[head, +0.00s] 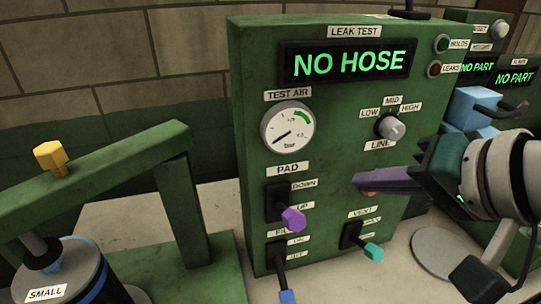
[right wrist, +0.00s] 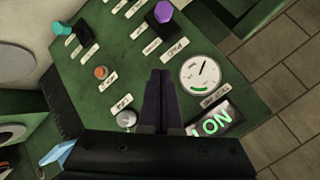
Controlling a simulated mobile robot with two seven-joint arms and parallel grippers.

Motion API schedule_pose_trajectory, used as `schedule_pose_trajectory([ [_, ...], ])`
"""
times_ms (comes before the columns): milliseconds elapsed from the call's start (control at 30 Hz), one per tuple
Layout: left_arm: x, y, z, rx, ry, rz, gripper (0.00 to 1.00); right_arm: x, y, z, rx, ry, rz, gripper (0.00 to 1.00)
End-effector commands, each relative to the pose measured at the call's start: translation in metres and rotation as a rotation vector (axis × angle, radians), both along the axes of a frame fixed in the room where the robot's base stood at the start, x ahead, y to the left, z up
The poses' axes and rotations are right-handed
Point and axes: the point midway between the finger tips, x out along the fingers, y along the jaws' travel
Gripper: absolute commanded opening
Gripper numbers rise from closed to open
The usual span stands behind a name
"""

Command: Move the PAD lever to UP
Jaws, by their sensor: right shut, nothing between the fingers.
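The PAD lever (head: 293,219) has a purple knob on a dark plate, on the front of the green leak test panel (head: 340,135). The DOWN label (head: 304,184) is above and the UP label (head: 303,206) below. The knob sticks out toward me at the lower end, near UP; its exact setting is hard to tell. The knob also shows in the right wrist view (right wrist: 163,11), at the top edge. My right gripper (head: 360,181) is shut and empty, in front of the panel, to the right of the knob and apart from it. My left gripper is not in view.
A teal-tipped lever (head: 373,251) and a blue-tipped lever (head: 287,297) stick out below. The LINE dial (head: 390,128), gauge (head: 288,127) and NO HOSE display (head: 347,64) are above. A green press frame (head: 110,165) with a yellow knob stands at left.

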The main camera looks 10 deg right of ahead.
Motion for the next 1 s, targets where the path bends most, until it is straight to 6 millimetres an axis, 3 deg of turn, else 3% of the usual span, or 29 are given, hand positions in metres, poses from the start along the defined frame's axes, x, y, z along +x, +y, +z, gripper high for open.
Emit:
schedule_pose_trajectory([
  [633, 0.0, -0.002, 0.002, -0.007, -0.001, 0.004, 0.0, 0.076, 0.02, -0.061, -0.001, 0.0, 0.002, 0.0],
  [800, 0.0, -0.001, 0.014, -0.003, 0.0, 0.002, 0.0, 0.063, 0.039, -0.075, 0.0, 0.004, 0.002, 0.0],
  [1000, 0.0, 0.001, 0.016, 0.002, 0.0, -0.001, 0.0, 0.059, 0.047, -0.084, -0.002, 0.002, 0.001, 0.0],
])
